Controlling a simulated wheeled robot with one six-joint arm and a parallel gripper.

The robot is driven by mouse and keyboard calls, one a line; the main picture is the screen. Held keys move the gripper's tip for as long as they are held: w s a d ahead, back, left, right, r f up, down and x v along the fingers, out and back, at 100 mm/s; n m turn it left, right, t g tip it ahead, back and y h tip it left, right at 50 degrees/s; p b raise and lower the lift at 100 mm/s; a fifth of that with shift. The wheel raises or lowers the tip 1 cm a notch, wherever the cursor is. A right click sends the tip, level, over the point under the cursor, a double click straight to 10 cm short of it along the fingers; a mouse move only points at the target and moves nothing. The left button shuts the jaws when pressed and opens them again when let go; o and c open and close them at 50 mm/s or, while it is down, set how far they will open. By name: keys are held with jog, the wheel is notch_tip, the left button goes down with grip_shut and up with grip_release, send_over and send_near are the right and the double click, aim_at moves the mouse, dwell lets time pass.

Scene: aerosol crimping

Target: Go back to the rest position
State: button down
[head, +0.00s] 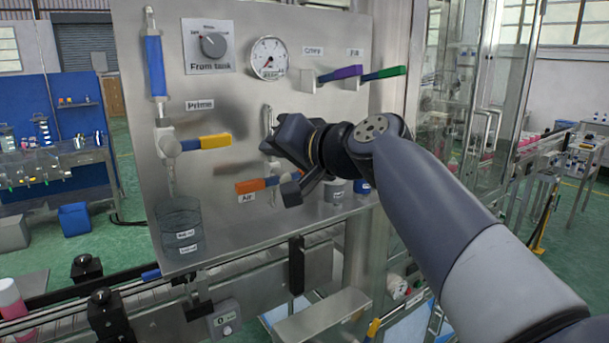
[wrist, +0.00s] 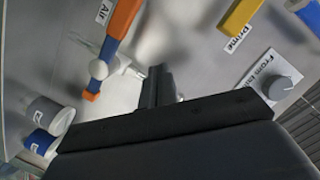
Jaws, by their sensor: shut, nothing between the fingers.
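My gripper (head: 272,146) is in front of the steel panel (head: 235,95) in the head view, shut and empty. In the wrist view its dark fingers (wrist: 157,85) are together and point at the panel. The orange Air handle (head: 257,185) lies just below the gripper, roughly level; it also shows in the wrist view (wrist: 122,18), and I cannot tell whether the gripper touches it. The yellow Prime handle (head: 208,142) is to the left of the gripper, level. The purple handle (head: 340,73) and the green handle (head: 384,73) are above, to the right.
A pressure gauge (head: 269,58) and a From tank knob (head: 213,44) sit high on the panel. A clear beaker (head: 181,226) stands on the ledge at left. Small cups (head: 335,191) stand behind my arm. A glass enclosure (head: 466,110) is at right.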

jog(key=shift+w+d+r+m+y+p, duration=0.1)
jog(key=shift+w+d+m+y+p, duration=0.3)
jog(key=shift+d+m+p, duration=0.5)
jog(key=shift+w+d+m+y+p, duration=0.2)
jog(key=shift+w+d+m+p, duration=0.3)
jog(key=shift+m+p, duration=0.8)
jog(key=shift+w+d+r+m+y+p, duration=0.1)
jog(key=shift+w+d+m+y+p, duration=0.2)
jog(key=shift+w+d+m+p, duration=0.7)
jog(key=shift+s+a+f+m, duration=0.1)
jog(key=shift+s+a+m, duration=0.25)
jog(key=shift+s, duration=0.2)
